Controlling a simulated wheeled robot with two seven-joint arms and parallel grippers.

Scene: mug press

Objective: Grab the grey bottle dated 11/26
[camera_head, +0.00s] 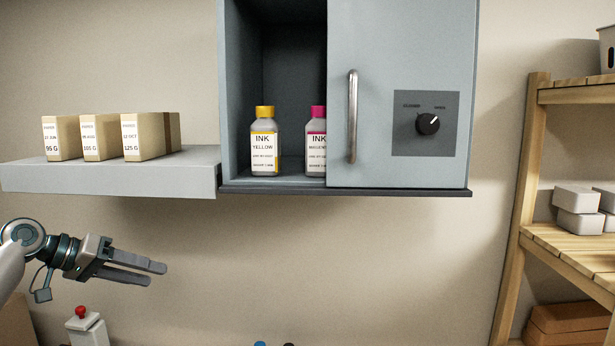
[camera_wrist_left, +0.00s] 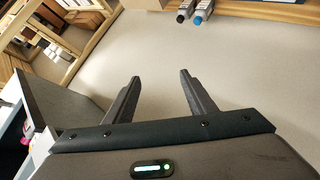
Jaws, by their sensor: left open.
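Two grey ink bottles stand upright in the open left part of a wall cabinet in the head view. One bottle (camera_head: 264,145) has a yellow cap and a label reading INK YELLOW. The other bottle (camera_head: 316,147) has a magenta cap and is partly hidden by the cabinet door. The small date lines on both labels are too small to read surely. My left gripper (camera_head: 157,275) is open and empty, below and left of the cabinet, apart from the bottles. Its spread fingers also show in the left wrist view (camera_wrist_left: 160,80). My right gripper is not in view.
The cabinet door (camera_head: 380,140) covers the right half, with a vertical handle (camera_head: 352,117) and a knob (camera_head: 427,124). A grey shelf (camera_head: 110,178) with paper boxes (camera_head: 143,136) is at left. A wooden rack (camera_head: 525,200) is at right. Two dark- and blue-ended cylinders (camera_wrist_left: 203,12) lie far off.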

